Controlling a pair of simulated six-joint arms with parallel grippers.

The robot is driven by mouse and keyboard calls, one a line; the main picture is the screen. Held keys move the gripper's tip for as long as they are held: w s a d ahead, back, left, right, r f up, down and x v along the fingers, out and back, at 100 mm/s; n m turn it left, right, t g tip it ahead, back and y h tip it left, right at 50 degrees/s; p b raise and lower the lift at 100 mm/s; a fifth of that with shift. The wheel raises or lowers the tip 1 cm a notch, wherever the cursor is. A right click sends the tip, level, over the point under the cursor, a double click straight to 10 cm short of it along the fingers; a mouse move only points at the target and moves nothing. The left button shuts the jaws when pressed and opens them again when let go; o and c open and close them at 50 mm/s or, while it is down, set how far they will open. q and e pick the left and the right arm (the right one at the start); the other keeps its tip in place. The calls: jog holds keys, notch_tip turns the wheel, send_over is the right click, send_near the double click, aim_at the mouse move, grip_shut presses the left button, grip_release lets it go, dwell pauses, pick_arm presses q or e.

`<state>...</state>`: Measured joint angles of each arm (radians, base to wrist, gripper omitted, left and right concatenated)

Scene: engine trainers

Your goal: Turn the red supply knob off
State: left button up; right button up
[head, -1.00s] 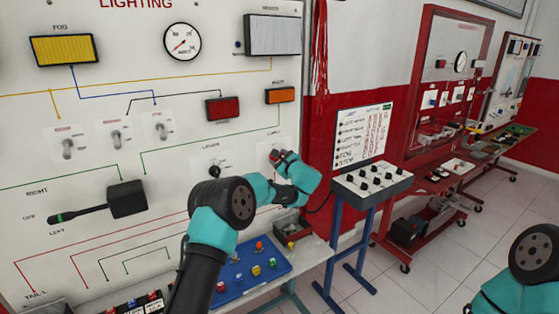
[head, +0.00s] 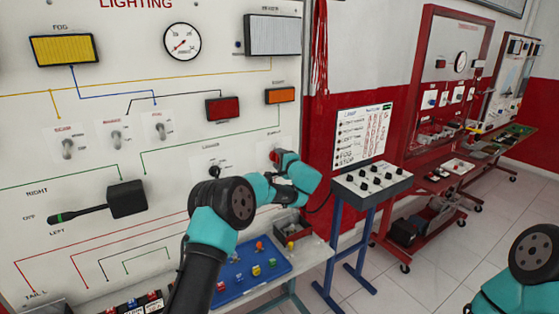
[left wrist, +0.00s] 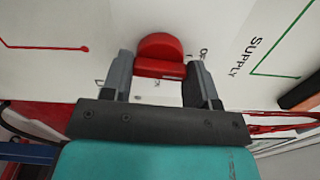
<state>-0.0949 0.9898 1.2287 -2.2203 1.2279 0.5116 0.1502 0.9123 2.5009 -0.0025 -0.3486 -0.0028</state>
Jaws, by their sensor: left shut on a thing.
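The red supply knob (left wrist: 160,48) is on the white panel near the word SUPPLY in the left wrist view. Its red grip bar lies between the two fingers of my left gripper (left wrist: 160,70), which is shut on it. In the head view a bit of the red knob (head: 274,155) shows at the tip of my left gripper (head: 280,158), low on the panel's right side. My wrist hides most of the knob and its label there. My right gripper is outside the view; only part of the right arm shows at lower right.
The lighting panel (head: 185,72) carries lamps, a gauge, toggle switches and a black lever (head: 128,199). Below it a blue tray (head: 240,278) holds small coloured parts. A control box (head: 372,182) on a blue stand is to the right. Red trainer carts stand farther right.

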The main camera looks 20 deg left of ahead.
pick_arm(q)
jog(key=shift+n, duration=0.6)
jog(key=o, duration=0.9)
jog(key=shift+d, duration=0.1)
jog(key=v, duration=1.7)
jog(key=shift+s, duration=0.15)
